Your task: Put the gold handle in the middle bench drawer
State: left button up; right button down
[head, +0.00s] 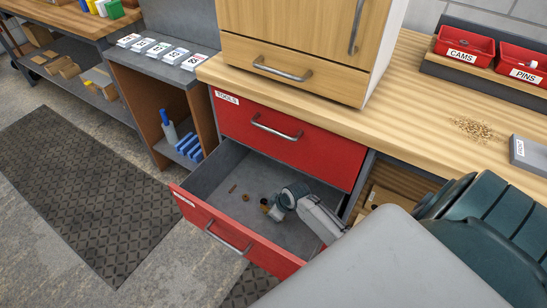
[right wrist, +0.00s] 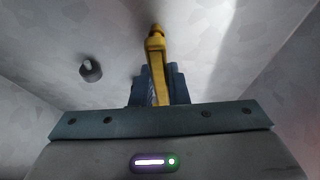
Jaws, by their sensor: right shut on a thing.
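The open red bench drawer (head: 240,242) is pulled out below the shut drawer labelled TOOLS (head: 290,133). The open drawer's own label is too small to read. My right gripper (head: 270,209) reaches down inside this open drawer. The right wrist view shows the gripper (right wrist: 157,85) shut on the gold handle (right wrist: 157,55), which sticks out beyond the fingers against the grey drawer interior. I cannot tell whether the handle touches the drawer floor. My left gripper is not in view.
A dark round knob (right wrist: 90,70) shows in the right wrist view. The wooden cabinet (head: 290,55) stands above on the worktop. Red bins CAMS (head: 462,55) and PINS (head: 524,73) sit at the back right.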

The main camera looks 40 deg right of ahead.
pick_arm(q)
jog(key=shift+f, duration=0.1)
pick_arm(e)
jog(key=shift+f, duration=0.1)
jog(key=c, duration=1.4)
grip_release()
jog(key=shift+r, duration=0.4)
pick_arm(q)
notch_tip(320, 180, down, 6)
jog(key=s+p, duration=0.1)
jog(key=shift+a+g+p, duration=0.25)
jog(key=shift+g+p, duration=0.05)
jog(key=shift+p, duration=0.1)
pick_arm(e)
jog(key=v, duration=1.1)
jog(key=shift+s+r, duration=0.2)
jog(key=shift+r, duration=0.05)
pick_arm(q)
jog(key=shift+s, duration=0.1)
pick_arm(e)
jog(key=shift+d, duration=0.1)
